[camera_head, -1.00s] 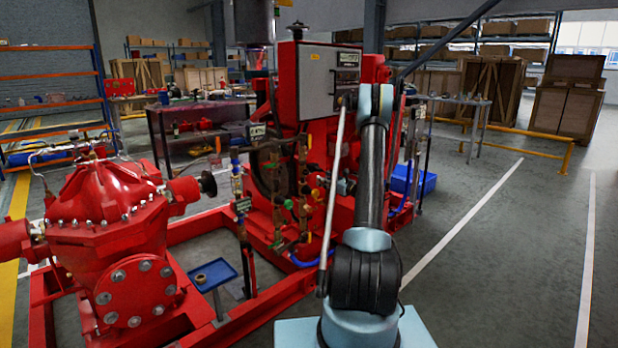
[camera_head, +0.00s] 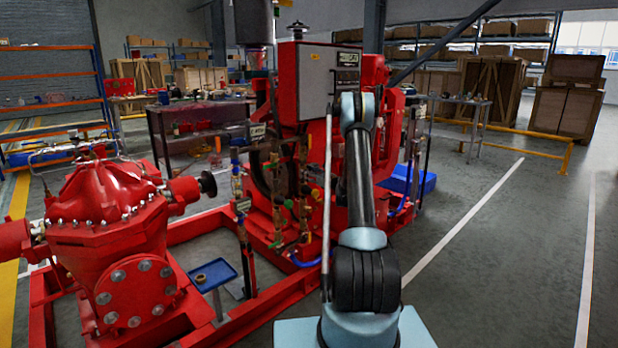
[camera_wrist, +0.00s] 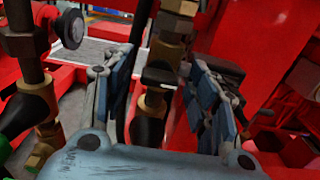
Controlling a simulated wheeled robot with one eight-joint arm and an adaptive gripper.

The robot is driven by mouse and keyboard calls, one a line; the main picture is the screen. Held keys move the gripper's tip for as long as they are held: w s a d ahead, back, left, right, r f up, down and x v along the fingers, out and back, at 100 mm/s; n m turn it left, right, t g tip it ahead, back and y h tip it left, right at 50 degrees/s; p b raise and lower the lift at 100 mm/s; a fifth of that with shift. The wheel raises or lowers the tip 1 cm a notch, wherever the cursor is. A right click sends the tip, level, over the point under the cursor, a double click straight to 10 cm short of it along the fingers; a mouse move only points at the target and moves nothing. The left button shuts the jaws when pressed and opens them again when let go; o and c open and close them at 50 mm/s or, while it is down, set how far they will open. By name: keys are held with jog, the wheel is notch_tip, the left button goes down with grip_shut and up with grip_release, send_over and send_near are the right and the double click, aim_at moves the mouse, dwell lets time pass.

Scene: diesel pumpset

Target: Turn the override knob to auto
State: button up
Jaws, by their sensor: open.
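In the wrist view, my gripper (camera_wrist: 160,88) is open, its two blue-grey fingers standing apart. A dark, flat-topped knob or handle (camera_wrist: 158,75) on a brass fitting (camera_wrist: 154,100) shows between the fingers. I cannot tell whether they touch it, and no label can be read to confirm it as the override knob. In the head view, the gripper is hidden behind my arm. The grey control box (camera_head: 318,88) stands on the red pumpset, its face partly covered by my arm. Valves and pipes (camera_head: 300,195) show left of my arm.
A round dark knob (camera_wrist: 72,28) and brass valve pipework (camera_wrist: 45,105) stand close left of my gripper. Red machine surfaces (camera_wrist: 270,45) close in on the right. The red pump (camera_head: 105,230) and its base frame fill the left. Open floor (camera_head: 500,260) lies to the right.

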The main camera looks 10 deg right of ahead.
jog(key=c, duration=1.1)
jog(key=shift+o, duration=0.2)
jog(key=shift+n, duration=0.3)
jog(key=n, duration=0.8)
jog(key=shift+s+a, duration=0.1)
jog(key=shift+a, duration=0.05)
jog(key=n, duration=0.4)
jog(key=shift+s+f+n, duration=0.1)
jog(key=shift+f+n, duration=0.05)
jog(key=shift+n, duration=0.15)
jog(key=shift+a+f+n, duration=0.1)
jog(key=shift+a+n, duration=0.05)
jog(key=shift+n, duration=1.95)
